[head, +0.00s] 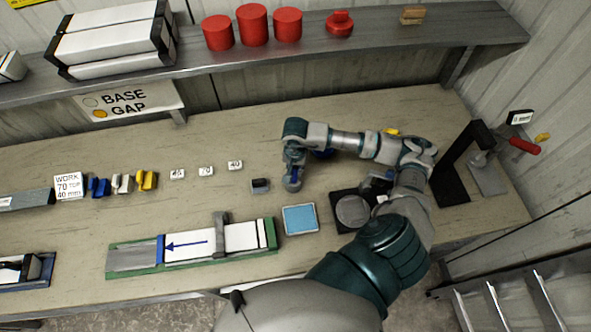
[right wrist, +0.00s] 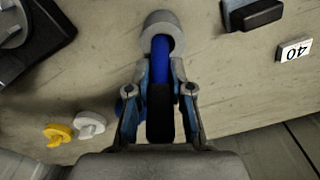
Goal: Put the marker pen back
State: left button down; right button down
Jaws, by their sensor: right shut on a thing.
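The marker pen (right wrist: 162,62) shows blue in the right wrist view, between the fingers of my right gripper (right wrist: 162,85). Its far end meets a round grey cup-like holder (right wrist: 163,22). I cannot tell how deep the pen sits in it. In the head view my right gripper (head: 293,155) points down over the same small grey holder (head: 292,184) on the bench, right of a small dark block (head: 260,186). The gripper is shut on the pen, and the arm links and fingers hide much of it. My left gripper is not in view.
A blue pad (head: 300,219) and a green tray (head: 118,270) with a white liner lie in front. A black stand with a round plate (head: 352,211) and a red-handled tool (head: 524,145) are to the right. A shelf (head: 380,42) runs above the back.

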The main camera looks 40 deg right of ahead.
aim_at(294, 170)
jog(key=shift+s+f, duration=0.15)
jog(key=shift+f, duration=0.45)
jog(key=c, duration=1.2)
grip_release()
jog(key=shift+a, duration=0.25)
jog(key=shift+o, duration=0.9)
jog(key=shift+a+r, duration=0.45)
jog(key=shift+a, duration=0.05)
jog(key=shift+r, duration=0.2)
jog(key=r, duration=0.3)
jog(key=d+r, duration=0.1)
jog(key=r, duration=0.2)
jog(key=shift+d+r+b, duration=0.1)
jog(key=shift+r+b, duration=0.05)
jog(key=shift+b, duration=0.25)
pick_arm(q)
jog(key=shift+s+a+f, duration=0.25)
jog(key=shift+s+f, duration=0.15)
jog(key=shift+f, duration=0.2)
pick_arm(e)
jog(key=r, duration=0.5)
jog(key=shift+a, duration=0.2)
